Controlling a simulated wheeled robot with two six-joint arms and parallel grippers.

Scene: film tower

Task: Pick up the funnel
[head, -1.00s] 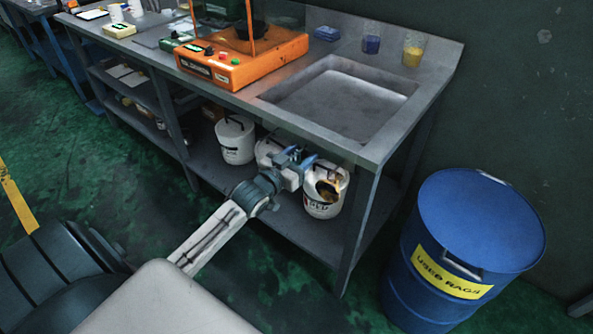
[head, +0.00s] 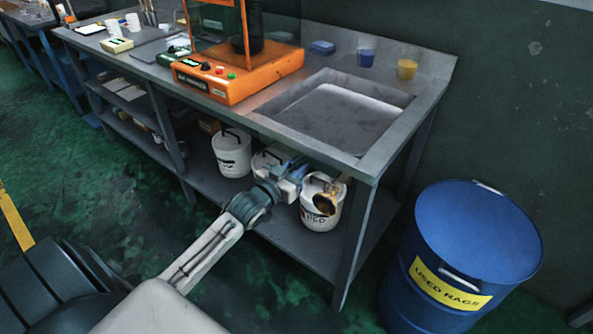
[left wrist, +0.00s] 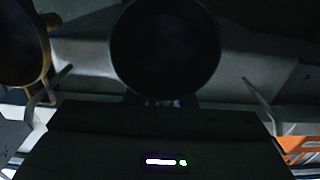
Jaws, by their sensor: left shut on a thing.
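My left gripper (head: 299,167) is under the front edge of the sink bench, just above and left of the right-hand white bucket. In the left wrist view a dark round mouth (left wrist: 165,45), which I take to be the funnel, stands just past the gripper's dark body and is centred on it. Its lower part is in deep shadow, so the grip itself is hard to see. The jaws are shut on it. In the head view I cannot make it out apart from the gripper. My right gripper is not in view.
An amber, dark-mouthed piece (head: 325,204) shows at the right-hand bucket (head: 317,219). Another white bucket (head: 231,156) stands left on the lower shelf. The sink (head: 345,108) lies above, close over the arm. A blue drum (head: 470,235) stands to the right.

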